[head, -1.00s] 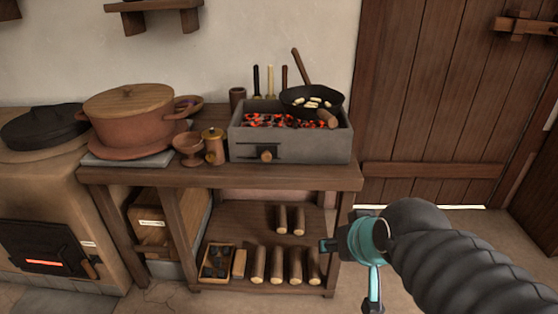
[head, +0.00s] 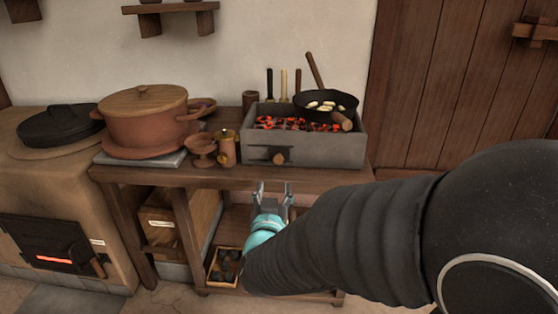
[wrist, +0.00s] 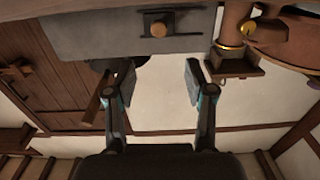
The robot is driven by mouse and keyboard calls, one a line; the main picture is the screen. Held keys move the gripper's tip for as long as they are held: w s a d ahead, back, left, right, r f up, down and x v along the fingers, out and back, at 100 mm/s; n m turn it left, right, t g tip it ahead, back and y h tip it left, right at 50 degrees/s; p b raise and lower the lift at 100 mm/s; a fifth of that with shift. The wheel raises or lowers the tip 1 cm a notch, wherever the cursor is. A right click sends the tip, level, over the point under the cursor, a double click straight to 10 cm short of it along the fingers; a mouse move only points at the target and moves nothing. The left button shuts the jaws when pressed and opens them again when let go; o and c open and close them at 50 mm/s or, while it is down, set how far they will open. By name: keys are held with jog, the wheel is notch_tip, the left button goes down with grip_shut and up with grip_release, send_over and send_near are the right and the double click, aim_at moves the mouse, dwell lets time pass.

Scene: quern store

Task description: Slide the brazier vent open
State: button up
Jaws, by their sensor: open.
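The brazier (head: 340,152) is a grey box of glowing coals on the wooden table. Its vent has a dark slide plate (head: 258,153) on the front with a round wooden knob (head: 279,158). The knob also shows near the top of the wrist view (wrist: 158,30), on the vent's dark strip. My gripper (head: 274,188) is open and empty, below and in front of the knob, apart from it. In the wrist view its fingers (wrist: 158,75) are spread, with the knob lined up beyond the gap between them.
The table edge (head: 230,176) lies just above my gripper in the head view.

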aim_at(278, 160)
jog(key=w, duration=0.7)
jog(key=w+p, duration=0.1)
jog(key=w, duration=0.5)
jog(key=shift+w+d, duration=0.2)
jog(key=shift+w, duration=0.15)
jog(key=shift+c, duration=0.3)
grip_shut()
